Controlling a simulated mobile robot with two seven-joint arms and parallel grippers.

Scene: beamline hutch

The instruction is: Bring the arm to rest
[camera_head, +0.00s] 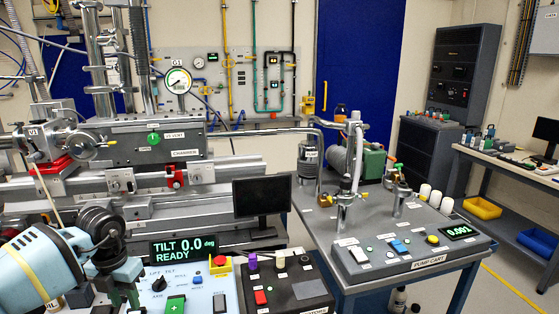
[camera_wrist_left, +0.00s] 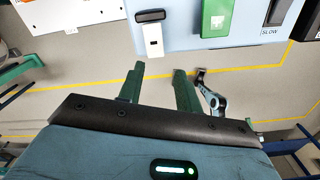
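My left arm comes in from the lower left of the head view, with a light-blue wrist and dark joints. My left gripper (camera_head: 124,291) points down in front of the left side of the light-blue control box (camera_head: 205,296). In the left wrist view the gripper (camera_wrist_left: 158,82) shows two green fingers standing apart, with only floor between them. It is open and empty. The box's front edge lies beyond the fingertips in that view. My right gripper is in neither view.
A display (camera_head: 183,248) reads "TILT 0.0 deg READY". A dark button box (camera_head: 308,291) stands right of the control box. The pump cart (camera_head: 420,245) is further right, and a black monitor (camera_head: 262,197) stands behind. Open floor (camera_wrist_left: 65,75) lies below my left gripper.

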